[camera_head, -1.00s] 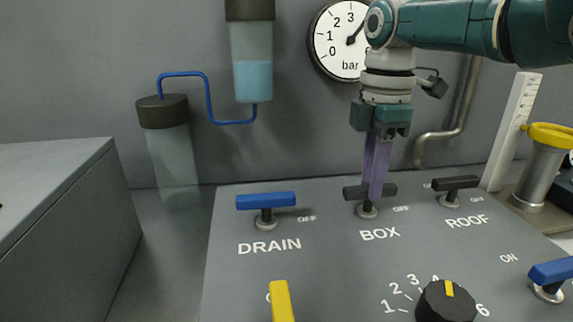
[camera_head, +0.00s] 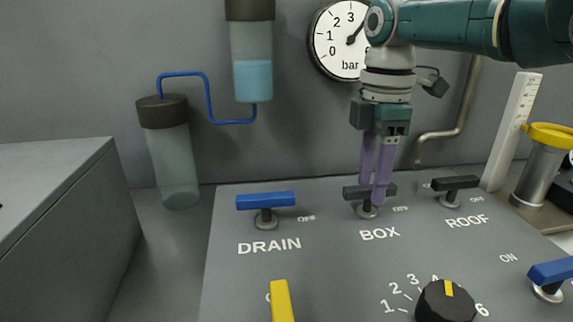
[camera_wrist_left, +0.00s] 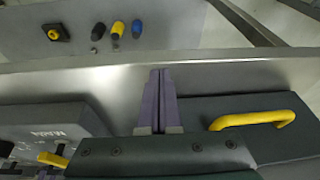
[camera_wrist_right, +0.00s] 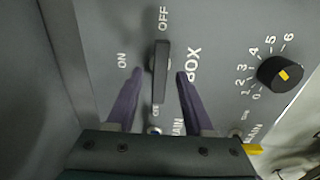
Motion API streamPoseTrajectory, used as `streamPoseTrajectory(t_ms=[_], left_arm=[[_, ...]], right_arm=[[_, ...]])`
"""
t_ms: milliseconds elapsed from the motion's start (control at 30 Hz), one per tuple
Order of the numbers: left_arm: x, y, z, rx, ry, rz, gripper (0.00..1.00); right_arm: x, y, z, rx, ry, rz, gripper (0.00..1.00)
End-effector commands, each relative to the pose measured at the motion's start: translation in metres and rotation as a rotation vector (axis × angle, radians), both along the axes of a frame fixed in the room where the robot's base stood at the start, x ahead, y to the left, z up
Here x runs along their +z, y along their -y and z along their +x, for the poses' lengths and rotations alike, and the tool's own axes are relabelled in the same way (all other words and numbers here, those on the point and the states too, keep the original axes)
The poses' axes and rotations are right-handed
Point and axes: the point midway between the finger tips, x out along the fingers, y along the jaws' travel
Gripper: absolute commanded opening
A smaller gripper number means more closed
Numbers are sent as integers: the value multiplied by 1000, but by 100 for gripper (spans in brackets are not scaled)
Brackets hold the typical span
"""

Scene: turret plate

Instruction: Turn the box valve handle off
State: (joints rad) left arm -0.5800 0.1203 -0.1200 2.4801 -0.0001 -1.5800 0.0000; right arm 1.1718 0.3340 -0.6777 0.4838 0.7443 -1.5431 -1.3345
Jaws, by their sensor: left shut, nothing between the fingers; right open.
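The BOX valve handle is a dark bar (camera_head: 352,192) on a short round stem on the grey panel. It lies left to right, with its length in line with the OFF label on its right. In the right wrist view the bar (camera_wrist_right: 161,65) points at OFF, with ON off to the left. My right gripper (camera_head: 374,196) is open, pointing down, one finger on each side of the bar; in its wrist view gaps show between bar and fingers (camera_wrist_right: 160,75). My left gripper (camera_wrist_left: 160,74) is shut and empty, away from the handle, and outside the head view.
The blue DRAIN handle (camera_head: 265,201) stands left of BOX and the dark ROOF handle (camera_head: 455,183) close on its right. A black dial (camera_head: 445,303) and yellow handle (camera_head: 282,301) are nearer. A pressure gauge (camera_head: 340,40) hangs on the wall behind.

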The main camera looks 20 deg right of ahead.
Motion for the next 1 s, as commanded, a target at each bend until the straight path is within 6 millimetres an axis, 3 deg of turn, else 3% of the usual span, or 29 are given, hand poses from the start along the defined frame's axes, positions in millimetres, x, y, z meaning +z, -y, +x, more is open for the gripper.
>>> streamPoseTrajectory(t_ms=[200,533,1000], left_arm=[[14,0,0,0,0,0,0],[15,0,0,0,0,0,0],[15,0,0,1,0,-1,0]], right_arm=[[33,0,1,1,4,0,52],[89,0,1,0,3,-1,52],[99,0,0,-1,0,0,52]])
